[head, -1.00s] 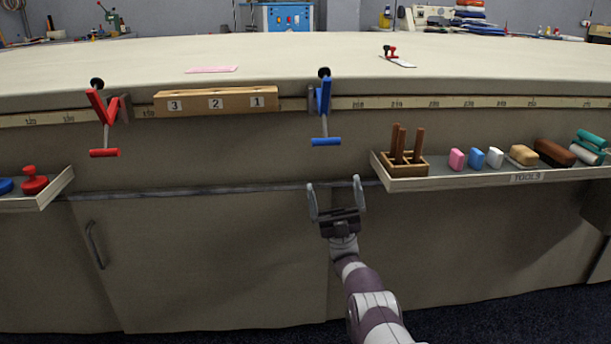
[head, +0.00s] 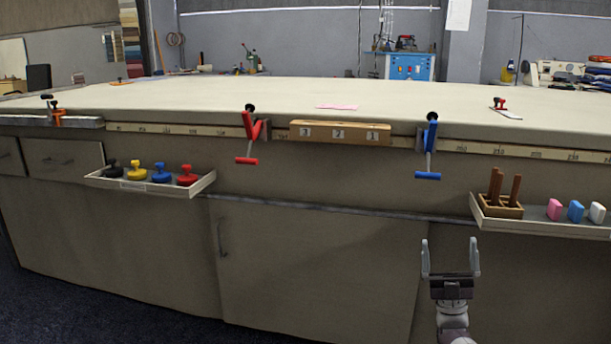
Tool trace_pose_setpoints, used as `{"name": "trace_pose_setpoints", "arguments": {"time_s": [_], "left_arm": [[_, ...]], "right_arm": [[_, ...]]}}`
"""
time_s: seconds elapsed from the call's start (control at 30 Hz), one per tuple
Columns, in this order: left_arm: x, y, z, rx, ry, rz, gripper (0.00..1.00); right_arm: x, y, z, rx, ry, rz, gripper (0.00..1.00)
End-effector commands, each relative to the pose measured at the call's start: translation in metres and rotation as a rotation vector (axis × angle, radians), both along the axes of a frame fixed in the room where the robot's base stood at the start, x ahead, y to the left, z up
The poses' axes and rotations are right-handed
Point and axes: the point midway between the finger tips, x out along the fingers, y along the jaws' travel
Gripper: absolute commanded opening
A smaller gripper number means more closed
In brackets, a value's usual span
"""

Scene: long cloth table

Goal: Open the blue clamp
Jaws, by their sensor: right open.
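The blue clamp (head: 431,135) is fixed at the table's front edge, right of the numbered wooden block. It has a black knob on top and a blue handle bar (head: 428,176) hanging at the end of a grey rod. My right gripper (head: 450,258) is open and empty, with its two fingers pointing up. It is below the blue clamp in the picture, in front of the cabinet, and apart from the clamp. My left gripper is not in the head view.
A red clamp (head: 250,127) sits left of the wooden block (head: 340,132). A tray (head: 208,184) with several coloured knobs projects at the left. A tool tray (head: 545,228) with a wooden holder (head: 500,207) juts out right of my gripper. The tabletop (head: 400,98) is mostly clear.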

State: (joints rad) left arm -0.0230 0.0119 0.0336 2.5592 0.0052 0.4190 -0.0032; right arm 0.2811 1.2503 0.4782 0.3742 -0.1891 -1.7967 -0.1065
Motion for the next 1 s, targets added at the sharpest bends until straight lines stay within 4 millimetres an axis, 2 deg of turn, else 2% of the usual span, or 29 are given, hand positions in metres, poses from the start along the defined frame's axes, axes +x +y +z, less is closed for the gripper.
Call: {"name": "trace_pose_setpoints", "arguments": {"time_s": [0.17,0.27,0.37,0.43,0.5,0.57,0.63,0.67,0.7,0.73,0.77,0.8,0.9,1.0], "left_arm": [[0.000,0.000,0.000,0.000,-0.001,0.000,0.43],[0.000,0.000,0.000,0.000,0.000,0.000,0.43],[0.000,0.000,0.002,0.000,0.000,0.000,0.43],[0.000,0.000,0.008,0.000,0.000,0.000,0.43],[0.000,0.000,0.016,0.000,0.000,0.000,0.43],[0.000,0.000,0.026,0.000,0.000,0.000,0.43],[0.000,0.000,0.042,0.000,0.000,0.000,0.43],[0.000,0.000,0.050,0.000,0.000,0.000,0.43],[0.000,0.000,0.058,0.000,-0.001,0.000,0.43],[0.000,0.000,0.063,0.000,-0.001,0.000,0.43],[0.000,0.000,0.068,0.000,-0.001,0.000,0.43],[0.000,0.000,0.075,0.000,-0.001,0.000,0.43],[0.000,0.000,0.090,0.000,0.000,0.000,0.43],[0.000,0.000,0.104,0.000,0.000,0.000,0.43]], "right_arm": [[0.032,-0.011,-0.033,0.059,0.214,-0.022,1.00],[0.054,-0.019,-0.063,0.108,0.385,-0.038,1.00],[0.077,-0.028,-0.100,0.172,0.618,-0.060,1.00],[0.090,-0.030,-0.131,0.232,0.836,-0.077,1.00],[0.092,-0.028,-0.164,0.300,1.093,-0.092,1.00],[0.078,-0.019,-0.188,0.361,1.338,-0.107,1.00],[0.035,0.002,-0.208,0.429,1.662,-0.125,1.00],[0.007,0.014,-0.212,0.459,1.807,-0.134,1.00],[-0.033,0.029,-0.213,0.488,1.975,-0.146,1.00],[-0.062,0.040,-0.211,0.504,2.085,-0.154,1.00],[-0.092,0.050,-0.207,0.517,2.184,-0.164,1.00],[-0.130,0.062,-0.198,0.531,2.300,-0.174,1.00],[-0.216,0.088,-0.168,0.543,2.531,-0.200,1.00],[-0.285,0.106,-0.136,0.539,2.681,-0.218,1.00]]}}
